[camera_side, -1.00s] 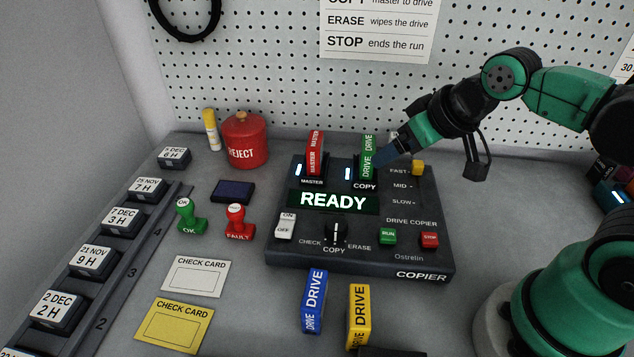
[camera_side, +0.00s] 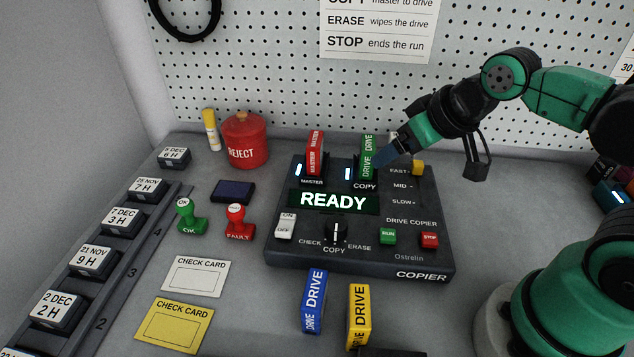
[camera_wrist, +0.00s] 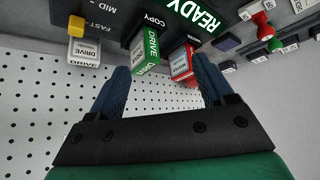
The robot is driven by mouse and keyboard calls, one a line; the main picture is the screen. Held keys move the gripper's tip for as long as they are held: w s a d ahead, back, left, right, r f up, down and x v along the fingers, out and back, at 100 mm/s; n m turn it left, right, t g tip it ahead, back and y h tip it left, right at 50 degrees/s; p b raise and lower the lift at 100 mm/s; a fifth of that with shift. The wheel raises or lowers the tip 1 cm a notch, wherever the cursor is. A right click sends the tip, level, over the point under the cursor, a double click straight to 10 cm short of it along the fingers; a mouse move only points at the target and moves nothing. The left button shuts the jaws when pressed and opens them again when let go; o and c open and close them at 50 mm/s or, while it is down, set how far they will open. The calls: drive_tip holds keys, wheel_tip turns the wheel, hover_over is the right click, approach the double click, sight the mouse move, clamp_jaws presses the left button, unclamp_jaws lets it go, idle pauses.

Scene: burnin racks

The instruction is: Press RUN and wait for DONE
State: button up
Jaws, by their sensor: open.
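The black copier (camera_side: 290,258) sits on the bench with its display (camera_side: 333,201) reading READY. Its green RUN button (camera_side: 388,236) is at the lower right, left of the red STOP button (camera_side: 429,240). The red MASTER drive (camera_side: 314,152) and the green drive (camera_side: 367,157) stand in the two slots at the back. The mode knob (camera_side: 335,234) appears to point at COPY. My gripper (camera_side: 386,160) is beside the green drive at the copier's back right. In the wrist view my gripper (camera_wrist: 160,85) is open, with the green drive (camera_wrist: 147,52) showing between or beyond its fingers; contact cannot be told.
A yellow speed slider (camera_side: 418,168) is at FAST. Blue (camera_side: 314,302) and yellow (camera_side: 359,317) drives lie in front of the copier. Stamps (camera_side: 190,217), check cards (camera_side: 199,277) and a red REJECT pot (camera_side: 244,142) are to the left. A pegboard (camera_side: 260,60) stands behind.

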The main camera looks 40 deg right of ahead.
clamp_jaws()
idle(1.8)
